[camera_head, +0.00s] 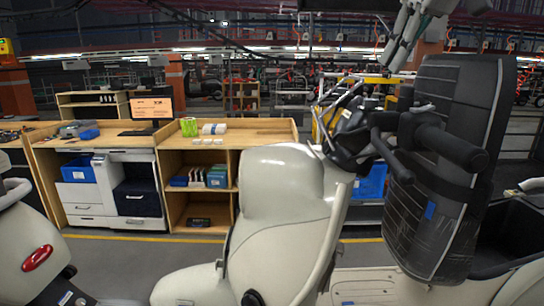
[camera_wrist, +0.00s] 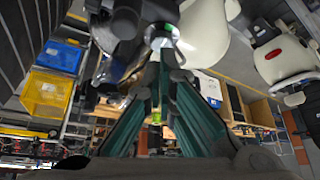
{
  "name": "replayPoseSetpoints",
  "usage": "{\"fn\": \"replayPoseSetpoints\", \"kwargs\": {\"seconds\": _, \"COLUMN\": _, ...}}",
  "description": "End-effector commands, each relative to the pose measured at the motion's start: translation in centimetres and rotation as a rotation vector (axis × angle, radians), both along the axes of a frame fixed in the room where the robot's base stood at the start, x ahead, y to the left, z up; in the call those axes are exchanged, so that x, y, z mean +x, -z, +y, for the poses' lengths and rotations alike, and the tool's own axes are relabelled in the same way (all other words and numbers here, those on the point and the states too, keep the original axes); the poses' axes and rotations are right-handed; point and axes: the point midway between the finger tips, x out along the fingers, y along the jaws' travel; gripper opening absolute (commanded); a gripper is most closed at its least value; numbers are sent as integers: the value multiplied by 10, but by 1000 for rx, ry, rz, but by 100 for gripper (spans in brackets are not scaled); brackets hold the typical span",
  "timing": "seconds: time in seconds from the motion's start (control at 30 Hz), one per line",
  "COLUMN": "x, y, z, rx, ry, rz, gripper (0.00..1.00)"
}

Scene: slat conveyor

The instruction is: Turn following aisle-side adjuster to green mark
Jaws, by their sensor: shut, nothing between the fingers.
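My gripper (camera_wrist: 164,68) shows in the wrist view, its teal fingers converging to closed tips with nothing held.
Part of another cream scooter (camera_head: 30,250) with a red lamp stands at the left. Behind are wooden workbenches (camera_head: 215,130) with drawers and bins. The wrist view also shows blue (camera_wrist: 60,56) and yellow bins (camera_wrist: 46,94). Open floor lies between scooters and benches.

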Motion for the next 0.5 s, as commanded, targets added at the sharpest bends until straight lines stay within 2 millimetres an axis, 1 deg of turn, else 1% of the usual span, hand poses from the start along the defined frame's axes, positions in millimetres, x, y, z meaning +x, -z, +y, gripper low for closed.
{"fn": "replayPoseSetpoints", "kwargs": {"seconds": 0.5, "x": 1, "y": 56, "z": 0, "rx": 2, "ry": -1, "rz": 2, "gripper": 0}}
